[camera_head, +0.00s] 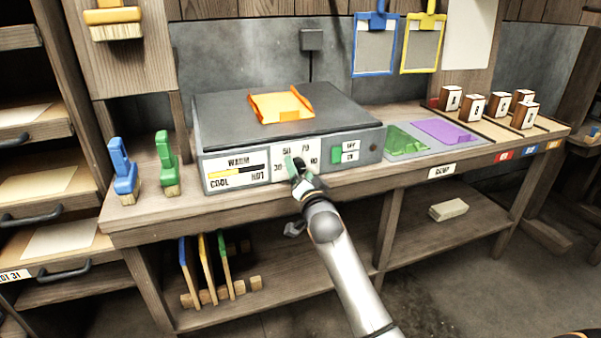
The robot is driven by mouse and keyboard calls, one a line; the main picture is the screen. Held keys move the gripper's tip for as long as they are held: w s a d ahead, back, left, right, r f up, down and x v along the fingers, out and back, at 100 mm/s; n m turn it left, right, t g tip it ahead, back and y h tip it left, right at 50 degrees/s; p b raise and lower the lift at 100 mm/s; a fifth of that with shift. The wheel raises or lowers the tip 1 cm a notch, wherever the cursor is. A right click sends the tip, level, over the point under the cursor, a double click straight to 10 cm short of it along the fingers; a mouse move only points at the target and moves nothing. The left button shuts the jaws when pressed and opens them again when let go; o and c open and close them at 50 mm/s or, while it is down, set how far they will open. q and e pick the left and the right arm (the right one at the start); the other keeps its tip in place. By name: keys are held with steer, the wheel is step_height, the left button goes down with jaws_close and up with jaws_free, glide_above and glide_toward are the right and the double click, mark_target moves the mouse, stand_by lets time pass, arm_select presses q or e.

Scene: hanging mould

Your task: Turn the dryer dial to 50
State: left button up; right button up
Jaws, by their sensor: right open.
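The dryer (221,117) is a grey box with a dark top on the wooden bench. Its front has a WARM/COOL/HOT gauge (235,172), a dial plate (277,174) with numbers including 30, 50, 70 and 90, and a green OFF/ON switch (337,155). My right gripper (294,167) is at the dial plate, its fingers over the plate's middle. The dial's knob is largely hidden behind the gripper, so its setting cannot be read. A pale green piece shows at the fingertips. The right gripper is open around or in front of the dial; contact is unclear. My left gripper is not in view.
An orange mould (281,105) lies on the dryer top. Blue (123,168) and green (166,163) brushes stand at left. Green (406,140) and purple (442,131) sheets lie on the right, near several lettered blocks (473,107). Blue (374,50) and yellow (423,48) frames hang behind.

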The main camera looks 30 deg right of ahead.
steer(key=shift+c, duration=0.3)
jaws_close()
stand_by(0.3)
